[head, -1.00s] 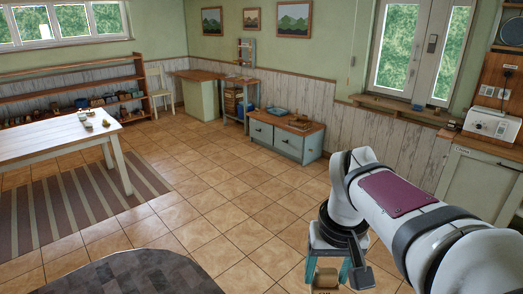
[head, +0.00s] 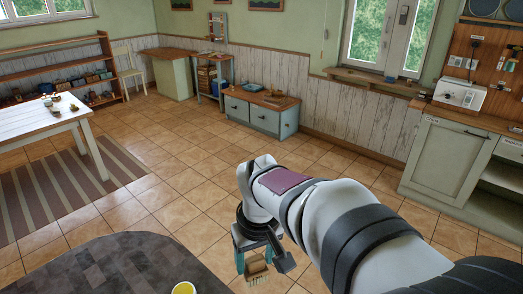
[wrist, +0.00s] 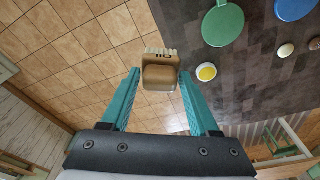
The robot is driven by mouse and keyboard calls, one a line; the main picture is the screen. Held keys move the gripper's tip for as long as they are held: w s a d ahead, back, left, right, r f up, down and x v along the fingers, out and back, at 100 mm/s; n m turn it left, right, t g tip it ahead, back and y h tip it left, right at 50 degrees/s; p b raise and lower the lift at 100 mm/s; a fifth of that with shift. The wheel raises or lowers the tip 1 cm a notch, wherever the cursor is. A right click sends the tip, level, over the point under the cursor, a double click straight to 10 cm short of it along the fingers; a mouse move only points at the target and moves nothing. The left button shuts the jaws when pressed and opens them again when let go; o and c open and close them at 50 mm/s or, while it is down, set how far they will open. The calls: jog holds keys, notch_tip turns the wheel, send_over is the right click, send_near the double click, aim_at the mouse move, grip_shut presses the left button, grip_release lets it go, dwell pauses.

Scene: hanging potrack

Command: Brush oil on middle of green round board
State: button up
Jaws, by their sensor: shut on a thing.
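My gripper (wrist: 160,76) is shut on a wooden brush (wrist: 160,64) with pale bristles, held between its teal fingers. In the head view the gripper (head: 253,252) hangs low with the brush (head: 257,270) beyond the right edge of the dark table. The green round board (wrist: 222,26) lies on the table in the wrist view, up and right of the brush, apart from it. A small white bowl of yellow oil (wrist: 206,72) stands on the table between them, just right of the brush. The bowl also shows at the head view's bottom edge (head: 184,288).
The dark grey table (head: 125,262) fills the head view's bottom left. A blue round board (wrist: 294,7) lies beside the green one. A pale egg-like item (wrist: 286,50) and another at the frame edge lie on the table. Tiled floor (head: 165,182) is open beyond.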

jog(key=s+a+f+n, duration=0.5)
jog(key=a+f, duration=0.4)
jog(key=a, duration=0.3)
jog(key=shift+y, duration=0.4)
jog(key=shift+w+f, duration=0.15)
jog(key=shift+f, duration=1.7)
jog(key=shift+w+f, duration=0.1)
jog(key=shift+f, duration=1.7)
jog(key=shift+s+a+f, duration=0.35)
jog(key=shift+a, duration=0.05)
jog(key=shift+s+a+r, duration=0.3)
jog(key=shift+s+a, duration=0.2)
jog(key=shift+a, duration=0.05)
jog(key=shift+s+a+r, duration=0.25)
jog(key=shift+s+a, duration=0.25)
jog(key=shift+a, duration=0.05)
jog(key=shift+s+a, duration=1.05)
jog(key=shift+a, duration=0.05)
jog(key=shift+w+d, duration=2.3)
jog(key=shift+d, duration=0.5)
jog(key=shift+s+a, duration=2.4)
jog(key=shift+a, duration=0.25)
jog(key=shift+w+d, duration=2.25)
jog(key=shift+d, duration=0.2)
jog(key=shift+w+d+r, duration=0.15)
notch_tip(320, 180, up, 6)
jog(key=shift+r, duration=0.15)
